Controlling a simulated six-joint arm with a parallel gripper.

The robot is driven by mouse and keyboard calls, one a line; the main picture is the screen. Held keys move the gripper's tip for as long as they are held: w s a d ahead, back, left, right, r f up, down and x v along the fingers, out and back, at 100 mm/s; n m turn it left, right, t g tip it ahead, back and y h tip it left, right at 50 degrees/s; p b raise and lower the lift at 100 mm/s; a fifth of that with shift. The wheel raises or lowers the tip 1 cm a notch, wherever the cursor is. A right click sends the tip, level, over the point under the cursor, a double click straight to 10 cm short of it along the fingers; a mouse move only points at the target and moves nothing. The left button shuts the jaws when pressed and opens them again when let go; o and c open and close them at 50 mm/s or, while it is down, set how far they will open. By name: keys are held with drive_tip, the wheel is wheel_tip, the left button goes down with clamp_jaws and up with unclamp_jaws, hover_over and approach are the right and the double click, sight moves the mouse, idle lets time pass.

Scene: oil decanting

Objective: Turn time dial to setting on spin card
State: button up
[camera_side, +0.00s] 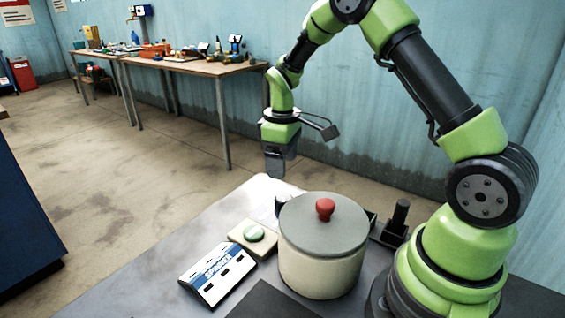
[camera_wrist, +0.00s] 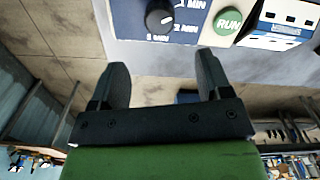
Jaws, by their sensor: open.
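The time dial (camera_wrist: 160,18) is a black round knob with a white mark, on a blue panel (camera_wrist: 205,8) with minute labels around it, at the top of the wrist view. I cannot tell exactly which label the mark points at. My gripper (camera_wrist: 162,75) is open and empty, its fingers apart, with the dial ahead of them and not touched. In the side view my gripper (camera_side: 277,168) hangs above the table, beyond the drum. A white and blue printed card (camera_side: 216,273) stands at the front left; its setting is too small to read.
A beige drum (camera_side: 322,265) with a grey lid and red knob (camera_side: 325,209) stands between my arm and the green button (camera_side: 253,233). The button, marked RUN, also shows in the wrist view (camera_wrist: 228,22). A black upright part (camera_side: 399,215) stands right of the drum.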

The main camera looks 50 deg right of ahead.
sight(284, 197)
drive_tip(key=n, duration=0.4)
drive_tip(key=shift+s+r+n, duration=0.1)
drive_tip(key=shift+s+n, duration=0.05)
drive_tip(key=shift+n, duration=0.45)
wheel_tip(284, 197, down, 10)
drive_tip(key=shift+r, duration=0.1)
drive_tip(key=c, duration=0.9)
drive_tip(key=shift+m, duration=2.9)
